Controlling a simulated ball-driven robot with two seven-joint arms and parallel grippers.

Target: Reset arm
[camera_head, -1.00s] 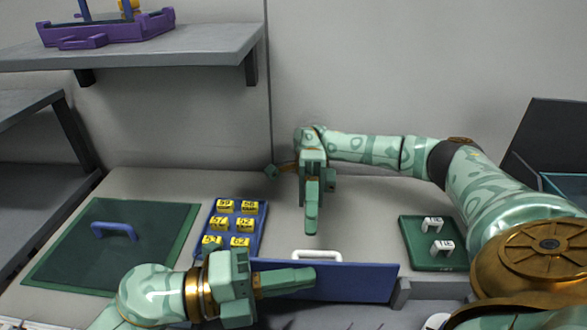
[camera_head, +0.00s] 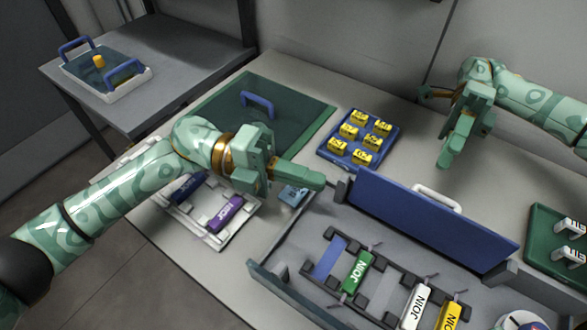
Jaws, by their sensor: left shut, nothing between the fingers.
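My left gripper (camera_head: 318,181) is shut and empty. It hangs above the bench, just left of the end of the raised blue panel (camera_head: 430,220). My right gripper (camera_head: 446,160) points down over the bench behind the blue panel. Its fingers look closed together and nothing shows between them.
An open grey tray (camera_head: 290,265) holds green (camera_head: 356,271), white (camera_head: 415,306) and yellow (camera_head: 449,315) JOIN pieces. A blue tray (camera_head: 325,155) holds yellow blocks. A white tray (camera_head: 215,240) lies under my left arm. A green mat (camera_head: 215,105) and a side shelf (camera_head: 190,75) are left.

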